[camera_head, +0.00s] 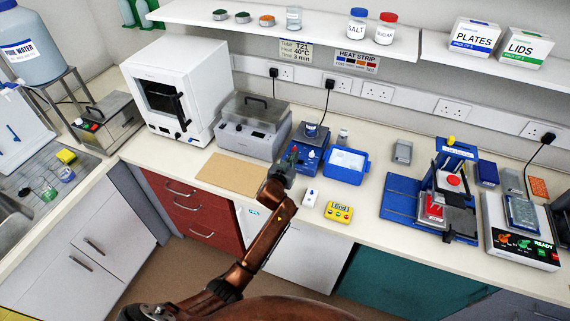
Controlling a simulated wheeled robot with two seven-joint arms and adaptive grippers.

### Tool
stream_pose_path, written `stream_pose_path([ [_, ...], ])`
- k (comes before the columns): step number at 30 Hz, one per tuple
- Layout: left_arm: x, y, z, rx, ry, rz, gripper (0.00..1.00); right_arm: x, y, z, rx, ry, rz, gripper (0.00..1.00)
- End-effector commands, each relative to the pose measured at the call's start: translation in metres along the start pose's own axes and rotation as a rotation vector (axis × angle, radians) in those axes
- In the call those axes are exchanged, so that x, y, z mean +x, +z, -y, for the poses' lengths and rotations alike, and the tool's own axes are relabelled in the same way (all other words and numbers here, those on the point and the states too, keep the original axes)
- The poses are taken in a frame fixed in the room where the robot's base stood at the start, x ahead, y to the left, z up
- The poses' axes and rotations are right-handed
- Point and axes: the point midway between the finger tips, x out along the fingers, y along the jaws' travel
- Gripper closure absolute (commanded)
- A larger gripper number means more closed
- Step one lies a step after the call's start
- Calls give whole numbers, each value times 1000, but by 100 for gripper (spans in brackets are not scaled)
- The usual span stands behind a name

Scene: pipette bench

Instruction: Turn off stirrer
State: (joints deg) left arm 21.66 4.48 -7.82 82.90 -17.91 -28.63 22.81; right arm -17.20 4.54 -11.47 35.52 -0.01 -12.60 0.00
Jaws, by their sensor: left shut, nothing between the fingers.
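The stirrer (312,160) is a blue box on the bench, left of a blue tray. A small glass beaker (312,129) with blue contents stands on top of it. My left gripper (289,160) is shut and empty at the stirrer's front left side. It hides part of the stirrer's front, so I cannot see its controls clearly or tell whether the fingertips touch it. My right gripper is not in view.
A blue tray (346,165) stands close to the stirrer's right. A grey water bath (252,128) is close on its left. A yellow timer (339,212) and a small white item (310,197) lie near the bench's front edge. A tan board (231,174) lies flat at left.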

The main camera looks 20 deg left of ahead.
Motion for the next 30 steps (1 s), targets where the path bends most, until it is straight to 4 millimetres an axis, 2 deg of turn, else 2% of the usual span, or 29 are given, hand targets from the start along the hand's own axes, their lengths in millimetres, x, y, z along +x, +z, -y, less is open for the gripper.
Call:
stream_pose_path([
  [1, -3, -15, 1, -1, 1, -2, 100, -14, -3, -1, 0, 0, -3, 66],
  [4, -24, -6, 2, -3, 1, -1, 100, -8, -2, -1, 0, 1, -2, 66],
  [9, -59, -6, 3, -2, 1, -2, 100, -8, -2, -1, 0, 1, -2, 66],
  [15, -89, -5, 5, 0, 0, 0, 100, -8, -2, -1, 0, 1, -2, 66],
  [21, -101, -6, 5, -1, 1, -1, 100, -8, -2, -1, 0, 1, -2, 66],
  [30, -101, -6, 5, -1, 1, -1, 100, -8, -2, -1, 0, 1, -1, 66],
])
